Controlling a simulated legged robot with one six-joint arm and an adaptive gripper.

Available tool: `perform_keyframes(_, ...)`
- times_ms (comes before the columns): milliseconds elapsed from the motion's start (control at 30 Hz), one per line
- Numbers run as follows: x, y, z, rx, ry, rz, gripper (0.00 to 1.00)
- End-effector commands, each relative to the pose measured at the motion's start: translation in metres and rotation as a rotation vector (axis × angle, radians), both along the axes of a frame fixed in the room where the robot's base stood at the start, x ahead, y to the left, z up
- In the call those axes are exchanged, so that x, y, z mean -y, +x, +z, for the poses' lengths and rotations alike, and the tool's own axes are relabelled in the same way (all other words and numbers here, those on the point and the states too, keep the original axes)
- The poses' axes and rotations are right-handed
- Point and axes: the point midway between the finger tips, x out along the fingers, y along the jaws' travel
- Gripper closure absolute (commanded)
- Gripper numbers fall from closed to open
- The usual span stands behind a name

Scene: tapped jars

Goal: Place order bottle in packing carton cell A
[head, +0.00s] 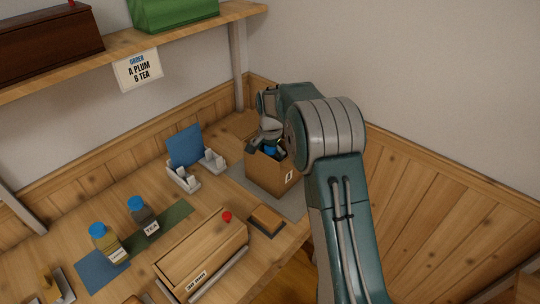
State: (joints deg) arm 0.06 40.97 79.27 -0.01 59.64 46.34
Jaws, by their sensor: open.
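The packing carton (269,178) is an open brown box at the back right of the table, with a small white label on its front. My gripper (267,147) is at the carton's top opening, with its jaws open. A blue cap (270,151) shows just inside the opening, close to the fingers; the body below it is hidden by the carton wall. I cannot tell which cell it is in. A dark bottle labelled TEA (143,215) and a yellowish bottle (108,243) with a blurred label, both blue-capped, stand upright at the left. A wall sign (138,69) reads ORDER, A PLUM, B TEA.
A wooden box (203,252) with a red knob (227,216) lies at the front middle. A white holder (184,179) with a blue panel (186,146) stands left of the carton. A shelf (120,48) overhangs the back left.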

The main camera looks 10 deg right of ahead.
Motion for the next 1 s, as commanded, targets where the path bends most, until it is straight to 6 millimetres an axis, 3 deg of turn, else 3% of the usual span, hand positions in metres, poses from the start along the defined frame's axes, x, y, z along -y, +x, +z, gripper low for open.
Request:
perform_keyframes(267,0.000,0.001,0.013,0.003,0.000,0.000,0.00)
perform_keyframes(700,0.000,0.001,0.099,0.004,0.000,0.000,0.00)
perform_keyframes(1000,0.000,-0.004,0.128,0.008,0.000,0.010,0.00)
